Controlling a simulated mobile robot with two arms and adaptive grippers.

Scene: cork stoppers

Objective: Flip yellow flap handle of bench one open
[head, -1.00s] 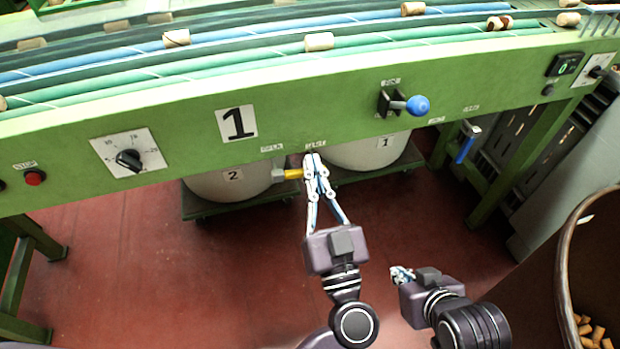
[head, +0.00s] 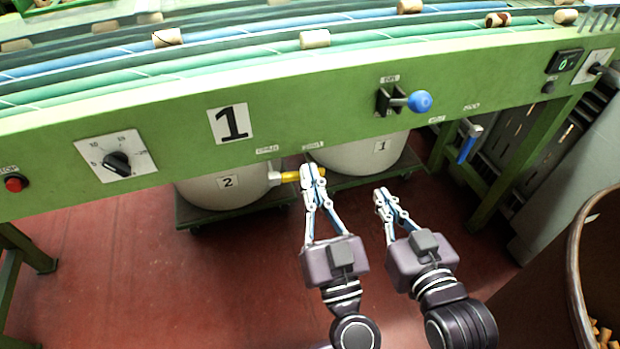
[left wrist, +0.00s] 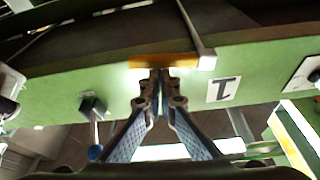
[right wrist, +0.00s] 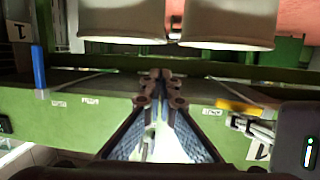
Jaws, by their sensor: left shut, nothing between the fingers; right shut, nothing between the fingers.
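The yellow flap handle (head: 290,177) sticks out sideways under the lower edge of green bench one (head: 300,112), beside the number 1 plate (head: 231,124). My left gripper (head: 313,172) is shut, its tips at the right end of the handle. In the left wrist view the handle (left wrist: 165,61) lies just beyond the shut tips (left wrist: 160,74); I cannot tell whether they touch. My right gripper (head: 383,195) is shut and empty, below the bench edge and right of the left one. In the right wrist view the handle (right wrist: 238,105) lies off to the right.
White drums labelled 2 (head: 228,184) and 1 (head: 365,152) stand under the bench. A blue-knobbed lever (head: 420,101) and a dial (head: 117,163) are on the bench front. A blue handle (head: 467,149) hangs at right. A brown bin (head: 577,262) stands at lower right.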

